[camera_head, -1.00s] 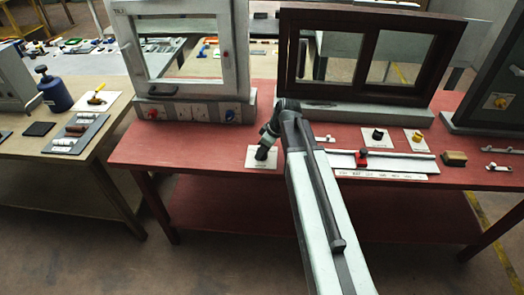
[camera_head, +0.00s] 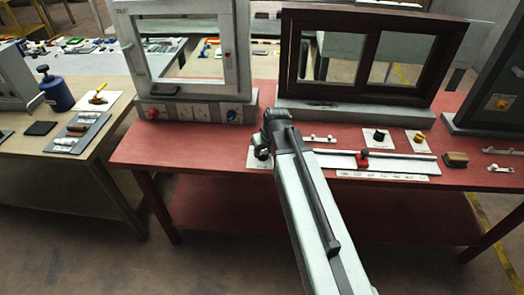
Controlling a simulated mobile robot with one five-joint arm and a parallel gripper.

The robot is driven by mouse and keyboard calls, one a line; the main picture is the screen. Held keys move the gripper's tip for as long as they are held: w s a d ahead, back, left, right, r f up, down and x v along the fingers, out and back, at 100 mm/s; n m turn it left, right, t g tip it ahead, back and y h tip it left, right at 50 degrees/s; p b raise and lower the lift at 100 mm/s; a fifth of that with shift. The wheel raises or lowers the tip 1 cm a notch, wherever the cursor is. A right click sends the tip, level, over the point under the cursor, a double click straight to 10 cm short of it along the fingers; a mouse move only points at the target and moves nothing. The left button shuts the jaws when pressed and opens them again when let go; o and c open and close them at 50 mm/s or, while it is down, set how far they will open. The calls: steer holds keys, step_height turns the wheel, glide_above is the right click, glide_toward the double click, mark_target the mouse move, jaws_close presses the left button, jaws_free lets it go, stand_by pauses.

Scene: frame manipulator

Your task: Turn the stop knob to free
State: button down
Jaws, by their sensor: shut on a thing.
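My gripper (camera_head: 262,154) is at the front left of the red table, low over a small white plate (camera_head: 252,161). My arm and wrist cover most of the plate. The jaws are shut on what sits on this plate, which appears to be the stop knob. The knob itself is hidden, so its shape and the way it points cannot be seen. The plate's label is too small or covered to read.
Right of my arm are a dark knob (camera_head: 379,135), a yellow knob (camera_head: 416,137) and a red slider (camera_head: 362,160) on a rail. A white-framed window (camera_head: 130,62) and a brown-framed window (camera_head: 288,60) stand behind. The red table (camera_head: 200,155) is clear left of the plate.

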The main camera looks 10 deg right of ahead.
steer(key=m+h, duration=0.2)
steer(key=m, duration=0.3)
steer(key=shift+a+m, duration=0.15)
steer(key=shift+m, duration=0.15)
steer(key=m+h, duration=0.1)
steer(key=m, duration=0.1)
steer(key=m+g, duration=0.1)
steer(key=m, duration=0.1)
steer(key=shift+w+a+m+h, duration=0.1)
steer(key=shift+a+m+h, duration=0.05)
steer(key=shift+m+h, duration=0.2)
steer(key=c, duration=0.8)
jaws_free()
steer(key=shift+a, duration=0.1)
steer(key=shift+c, duration=0.2)
